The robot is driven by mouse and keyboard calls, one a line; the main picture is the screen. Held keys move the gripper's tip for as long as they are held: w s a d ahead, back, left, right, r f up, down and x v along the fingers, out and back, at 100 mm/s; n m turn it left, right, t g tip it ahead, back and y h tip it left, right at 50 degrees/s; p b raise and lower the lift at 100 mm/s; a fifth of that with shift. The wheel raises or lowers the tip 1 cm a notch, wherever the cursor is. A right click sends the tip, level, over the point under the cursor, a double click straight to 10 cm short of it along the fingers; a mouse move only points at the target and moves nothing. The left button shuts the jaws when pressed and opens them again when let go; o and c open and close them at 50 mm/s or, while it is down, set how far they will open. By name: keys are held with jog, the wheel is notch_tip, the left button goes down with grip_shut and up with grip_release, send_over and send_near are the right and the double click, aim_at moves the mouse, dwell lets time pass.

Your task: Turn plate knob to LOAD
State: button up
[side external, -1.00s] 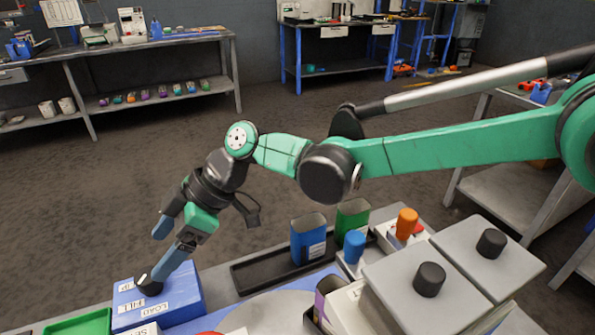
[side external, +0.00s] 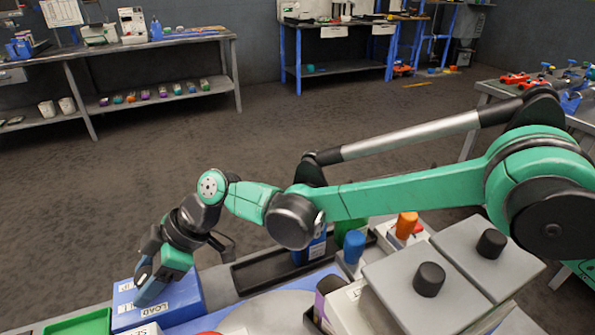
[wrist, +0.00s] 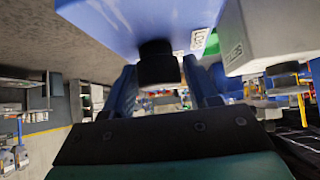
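The plate knob (wrist: 157,64) is short, round and black. In the wrist view it projects from a blue box (wrist: 105,22) and lies between my two blue fingertips. In the side external view the blue box (side external: 190,300) stands at the lower left, with a white LOAD label (side external: 157,309) on its front edge and more labels at its left. My gripper (side external: 146,284) reaches down over the box top and hides the knob, so its pointing direction cannot be read. The fingers (wrist: 160,85) flank the knob closely; whether they press on it is unclear.
A green tray (side external: 78,325) lies left of the box. A black tray (side external: 255,272) holds a blue carton (side external: 308,252) behind my arm. Blue (side external: 354,247) and orange (side external: 406,226) knobs and grey lidded bins (side external: 415,290) stand to the right.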

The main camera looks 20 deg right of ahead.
aim_at(150, 273)
grip_shut()
jog(key=shift+n+g, duration=0.5)
jog(key=shift+n, duration=0.2)
jog(key=o, duration=0.5)
grip_release()
jog(key=shift+v, duration=2.85)
